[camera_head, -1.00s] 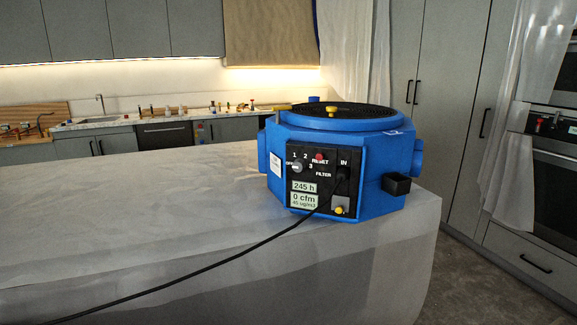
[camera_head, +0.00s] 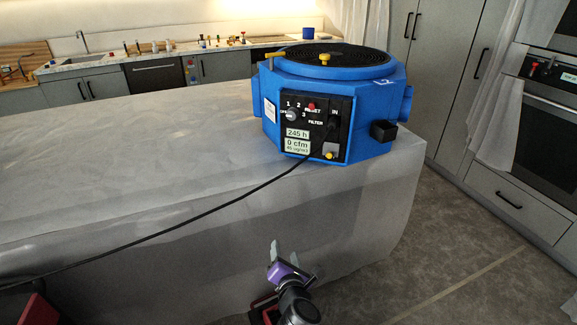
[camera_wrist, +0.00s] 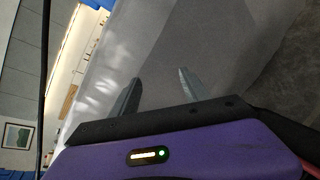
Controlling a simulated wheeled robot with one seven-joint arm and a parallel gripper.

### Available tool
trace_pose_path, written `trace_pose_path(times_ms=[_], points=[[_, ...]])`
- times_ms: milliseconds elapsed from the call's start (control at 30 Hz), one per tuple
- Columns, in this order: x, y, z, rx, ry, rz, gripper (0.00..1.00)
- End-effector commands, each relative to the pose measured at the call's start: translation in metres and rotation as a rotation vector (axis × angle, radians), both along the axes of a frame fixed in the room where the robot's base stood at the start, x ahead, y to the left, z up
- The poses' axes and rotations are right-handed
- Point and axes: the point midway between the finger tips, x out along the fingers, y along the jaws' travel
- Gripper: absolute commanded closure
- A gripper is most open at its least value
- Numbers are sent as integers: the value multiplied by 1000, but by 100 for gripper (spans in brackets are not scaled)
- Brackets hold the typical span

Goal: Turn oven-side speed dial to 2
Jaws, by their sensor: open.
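The blue air machine (camera_head: 335,95) stands on the plastic-covered island near its right end. Its black front panel (camera_head: 316,125) carries a grey speed dial (camera_head: 291,116) at the upper left, with OFF, 1, 2 and 3 printed around it. The dial is small, and I cannot tell its exact pointer direction; the display reads 0 cfm. My gripper (camera_head: 285,252) is low in front of the island's covered side, well below the machine. Its two fingers also show in the wrist view (camera_wrist: 158,92), apart and empty.
A black cable (camera_head: 200,205) runs from the panel across the sheeted island (camera_head: 120,150) to the lower left. A red button (camera_head: 311,106) and a plug sit right of the dial. An oven (camera_head: 550,125) is at the right. Bare floor (camera_head: 450,260) lies right of the island.

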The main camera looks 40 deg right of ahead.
Motion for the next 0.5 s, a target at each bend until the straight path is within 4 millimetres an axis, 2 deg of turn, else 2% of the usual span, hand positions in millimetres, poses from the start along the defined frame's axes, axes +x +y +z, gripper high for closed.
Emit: trace_pose_path(times_ms=[33,167,200,333,400,500], points=[[27,-12,29,-94,23,-12,46],[78,-43,88,-340,121,-53,46],[92,-52,109,-412,153,-70,46],[130,-79,179,-623,258,-132,46],[145,-90,214,-715,312,-165,46],[158,-102,254,-813,374,-205,46]])
